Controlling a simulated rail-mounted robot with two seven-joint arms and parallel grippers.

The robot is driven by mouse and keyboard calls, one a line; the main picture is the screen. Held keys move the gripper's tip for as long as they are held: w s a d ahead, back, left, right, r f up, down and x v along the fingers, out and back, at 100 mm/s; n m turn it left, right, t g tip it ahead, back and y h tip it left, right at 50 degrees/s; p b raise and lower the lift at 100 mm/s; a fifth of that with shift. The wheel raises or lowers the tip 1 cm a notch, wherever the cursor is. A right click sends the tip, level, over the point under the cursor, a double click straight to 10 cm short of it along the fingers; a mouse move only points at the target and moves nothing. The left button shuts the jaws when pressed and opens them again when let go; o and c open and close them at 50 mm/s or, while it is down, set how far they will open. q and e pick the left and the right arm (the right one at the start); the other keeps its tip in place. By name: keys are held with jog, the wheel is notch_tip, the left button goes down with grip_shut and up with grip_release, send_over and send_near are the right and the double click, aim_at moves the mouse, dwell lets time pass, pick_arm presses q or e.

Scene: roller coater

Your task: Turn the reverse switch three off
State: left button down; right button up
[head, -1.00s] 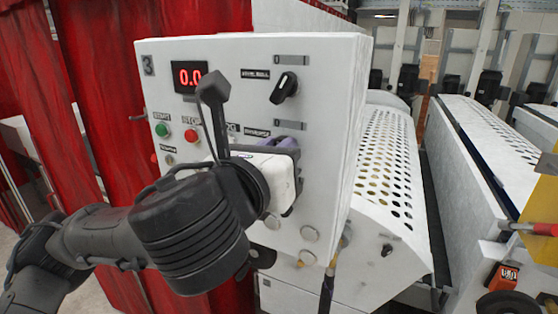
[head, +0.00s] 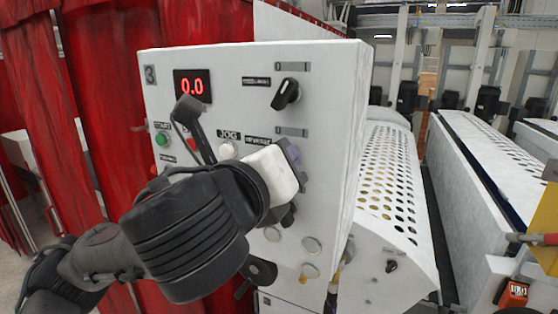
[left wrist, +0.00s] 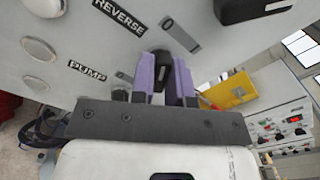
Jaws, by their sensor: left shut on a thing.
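The control panel (head: 330,130) marked 3 is a white box with labelled buttons and switches. The reverse switch (left wrist: 159,70) is a small black knob beside the REVERSE label (left wrist: 118,17). In the left wrist view it sits between the two purple fingers of my left gripper (left wrist: 162,82), which is shut on it. In the head view the left gripper (head: 292,155) is at the panel front, right of the REVERSE label, and hides the knob. The knob's exact pointing is hard to read. My right gripper is in neither view.
Another black knob (head: 286,93) is above the gripper, and the PUMP label (left wrist: 87,70) is below REVERSE. A red display (head: 192,86) reads 0.0. The green start button (head: 162,139) is at left. A perforated white cover (head: 390,180) stands right of the panel.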

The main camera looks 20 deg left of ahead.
pick_arm(q)
jog(key=c, duration=1.1)
grip_release()
jog(key=shift+s, duration=0.1)
jog(key=s+b, duration=0.4)
jog(key=s, duration=0.9)
jog(key=shift+s+a, duration=0.25)
jog(key=shift+s, duration=0.1)
